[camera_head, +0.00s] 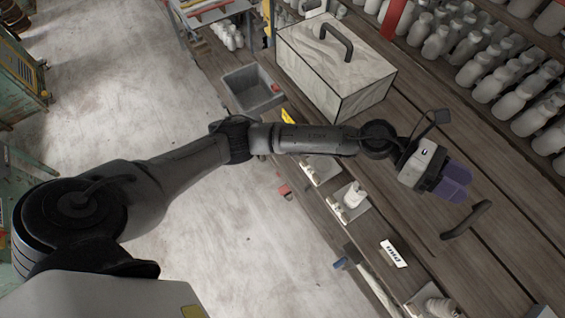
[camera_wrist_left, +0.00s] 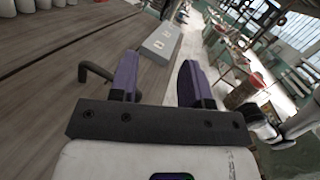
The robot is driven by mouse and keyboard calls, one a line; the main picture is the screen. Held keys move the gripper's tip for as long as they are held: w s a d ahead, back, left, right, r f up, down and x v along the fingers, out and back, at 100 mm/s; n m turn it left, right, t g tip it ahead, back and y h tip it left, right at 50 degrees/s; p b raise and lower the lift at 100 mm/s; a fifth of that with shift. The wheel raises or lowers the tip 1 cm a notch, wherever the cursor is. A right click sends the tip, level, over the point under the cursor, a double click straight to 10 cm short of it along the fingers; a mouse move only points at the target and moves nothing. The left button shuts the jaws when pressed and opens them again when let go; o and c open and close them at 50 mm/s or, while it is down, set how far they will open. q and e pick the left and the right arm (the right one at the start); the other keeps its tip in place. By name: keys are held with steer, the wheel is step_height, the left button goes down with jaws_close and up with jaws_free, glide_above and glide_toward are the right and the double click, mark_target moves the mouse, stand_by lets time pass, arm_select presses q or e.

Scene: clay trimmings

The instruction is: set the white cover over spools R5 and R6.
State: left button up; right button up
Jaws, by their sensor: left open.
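The white cover (camera_head: 318,84) is a pale, veined box with dark edges and a black arched handle (camera_head: 333,42) on top. It stands upright on the wooden bench at the top of the head view. My left gripper (camera_head: 456,182) is open and empty over the bench, well to the right of and below the cover; its purple fingers (camera_wrist_left: 158,78) show in the wrist view. White spool-like pieces (camera_head: 354,196) (camera_head: 440,306) sit on small plates along the bench's front side. I cannot read which are R5 and R6. My right gripper is not in view.
A separate black handle (camera_head: 466,220) rises from the wooden surface close to my left gripper; it also shows in the wrist view (camera_wrist_left: 96,73). A grey bin (camera_head: 252,91) stands beside the cover. Rows of white bottles (camera_head: 480,68) line the back. A marked white card (camera_head: 393,253) lies near the front.

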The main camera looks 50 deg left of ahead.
arm_select(q)
steer(key=s+a+f+n+t+y, duration=0.2)
steer(key=a+f+n+t+y, duration=0.35)
steer(key=n, duration=1.05)
steer(key=s+a+f+n+t+y, duration=0.3)
steer(key=a+n+t+y, duration=0.55)
steer(key=n, duration=0.85)
steer(key=s+a+f+n+g+y, duration=0.3)
steer(key=s+a+f+n+g, duration=0.15)
steer(key=s+f, duration=0.2)
steer(key=s+a+f+n+g+y, duration=0.2)
steer(key=s+a+f+n+g, duration=0.1)
steer(key=s+f+n, duration=0.3)
steer(key=s+a+f+n+g, duration=0.1)
steer(key=s+f+g, duration=0.2)
steer(key=s, duration=0.4)
steer(key=s+a+f+n+g, duration=0.1)
steer(key=s+f+n+g, duration=0.1)
steer(key=s, duration=0.5)
steer(key=shift+s+a+f+g, duration=0.25)
steer(key=shift+s+f+g, duration=0.1)
steer(key=shift+f+g, duration=0.55)
